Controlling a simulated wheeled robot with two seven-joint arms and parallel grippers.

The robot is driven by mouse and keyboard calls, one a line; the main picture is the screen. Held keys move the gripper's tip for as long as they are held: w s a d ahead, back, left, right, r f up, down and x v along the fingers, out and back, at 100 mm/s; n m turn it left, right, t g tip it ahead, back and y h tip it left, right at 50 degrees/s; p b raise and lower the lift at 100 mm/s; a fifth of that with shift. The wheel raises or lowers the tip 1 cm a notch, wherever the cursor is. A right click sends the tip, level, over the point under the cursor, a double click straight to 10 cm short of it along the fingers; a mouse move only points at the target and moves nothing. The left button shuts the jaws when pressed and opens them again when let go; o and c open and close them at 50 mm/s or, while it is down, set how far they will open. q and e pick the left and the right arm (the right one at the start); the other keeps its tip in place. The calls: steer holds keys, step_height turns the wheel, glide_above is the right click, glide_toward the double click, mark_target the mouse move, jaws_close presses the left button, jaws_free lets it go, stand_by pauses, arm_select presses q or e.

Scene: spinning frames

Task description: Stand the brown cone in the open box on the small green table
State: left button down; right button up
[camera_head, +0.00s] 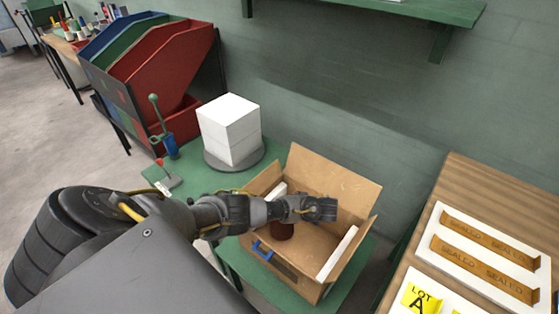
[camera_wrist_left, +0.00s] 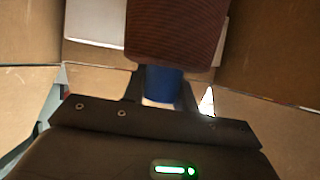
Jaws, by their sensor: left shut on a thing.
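The brown cone (camera_head: 282,230) is inside the open cardboard box (camera_head: 345,190), towards its left side and partly hidden under my left arm. In the left wrist view the cone (camera_wrist_left: 175,32) is ribbed, with a blue core (camera_wrist_left: 162,82) between the fingers. My left gripper (camera_wrist_left: 160,90) is shut on this core. I cannot tell whether the cone's base touches the box floor. The box stands on the small green table (camera_head: 203,178) with its flaps open. My right gripper is not in view.
White pads (camera_head: 338,252) line the box sides. A white block stack (camera_head: 229,128) on a round grey base stands behind left. A blue-and-green tool (camera_head: 165,130) stands further left. A wooden table (camera_head: 480,190) with sealed strips is at right; coloured bins (camera_head: 160,65) are behind.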

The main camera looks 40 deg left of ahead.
arm_select(q)
steer(key=shift+f+b, duration=0.55)
steer(key=shift+f, duration=1.35)
steer(key=shift+f, duration=0.15)
steer(key=c, duration=1.4)
jaws_free()
steer(key=o, duration=0.3)
steer(key=shift+s, duration=0.1)
